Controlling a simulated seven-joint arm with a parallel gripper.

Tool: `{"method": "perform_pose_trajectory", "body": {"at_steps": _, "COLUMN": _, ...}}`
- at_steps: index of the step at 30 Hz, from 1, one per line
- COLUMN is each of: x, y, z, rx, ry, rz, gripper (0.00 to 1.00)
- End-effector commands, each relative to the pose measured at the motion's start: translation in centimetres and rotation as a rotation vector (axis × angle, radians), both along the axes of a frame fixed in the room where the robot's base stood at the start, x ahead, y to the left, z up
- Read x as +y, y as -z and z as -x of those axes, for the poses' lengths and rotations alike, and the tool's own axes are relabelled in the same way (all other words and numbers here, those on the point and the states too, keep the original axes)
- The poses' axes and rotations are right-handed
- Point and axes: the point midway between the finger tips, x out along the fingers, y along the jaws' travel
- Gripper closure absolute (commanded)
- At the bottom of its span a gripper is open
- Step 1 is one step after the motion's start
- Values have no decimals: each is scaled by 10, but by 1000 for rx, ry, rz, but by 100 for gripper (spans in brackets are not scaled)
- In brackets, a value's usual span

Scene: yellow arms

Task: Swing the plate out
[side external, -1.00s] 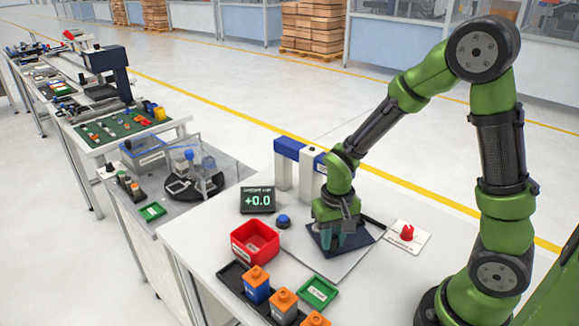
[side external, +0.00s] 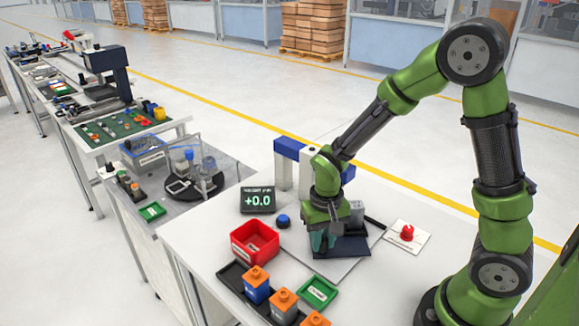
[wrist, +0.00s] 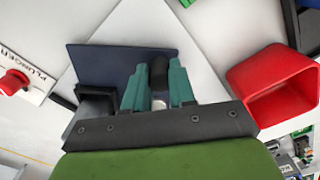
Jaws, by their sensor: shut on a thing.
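The dark blue plate (side external: 347,249) lies low over the pale base sheet, under and to the right of my gripper (side external: 320,242). In the wrist view the plate (wrist: 100,62) spreads to the left of and behind the fingers. My gripper's teal fingers (wrist: 158,88) are shut on a dark upright knob (wrist: 158,70) at the plate's near side. How the knob joins the plate is hidden by the fingers. A grey block (side external: 356,212) stands just behind the plate, right of my gripper.
A red bin (side external: 255,242) is to the left, with a blue button (side external: 283,221) and a display reading +0.0 (side external: 257,199) behind it. A red plunger knob (side external: 407,232) on a white card is to the right. A blue-topped frame (side external: 290,149) stands behind. A green tray (side external: 318,292) is in front.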

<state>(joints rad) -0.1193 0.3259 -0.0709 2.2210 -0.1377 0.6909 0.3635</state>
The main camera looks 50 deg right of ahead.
Motion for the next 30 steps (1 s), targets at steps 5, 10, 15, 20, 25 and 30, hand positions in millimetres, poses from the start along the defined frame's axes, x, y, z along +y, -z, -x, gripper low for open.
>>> {"method": "perform_pose_trajectory", "body": {"at_steps": 5, "x": 0, "y": 0, "z": 0, "rx": 1, "ry": 0, "rz": 0, "gripper": 86}}
{"method": "perform_pose_trajectory", "body": {"at_steps": 10, "x": 2, "y": 0, "z": -2, "rx": 1, "ry": 0, "rz": 0, "gripper": 86}}
{"method": "perform_pose_trajectory", "body": {"at_steps": 15, "x": 6, "y": 0, "z": -8, "rx": 0, "ry": -2, "rz": 0, "gripper": 86}}
{"method": "perform_pose_trajectory", "body": {"at_steps": 20, "x": 11, "y": 0, "z": -14, "rx": -1, "ry": -2, "rz": 0, "gripper": 86}}
{"method": "perform_pose_trajectory", "body": {"at_steps": 25, "x": 13, "y": 0, "z": -16, "rx": 0, "ry": -1, "rz": 0, "gripper": 86}}
{"method": "perform_pose_trajectory", "body": {"at_steps": 30, "x": 13, "y": -1, "z": -16, "rx": 0, "ry": -1, "rz": 0, "gripper": 86}}
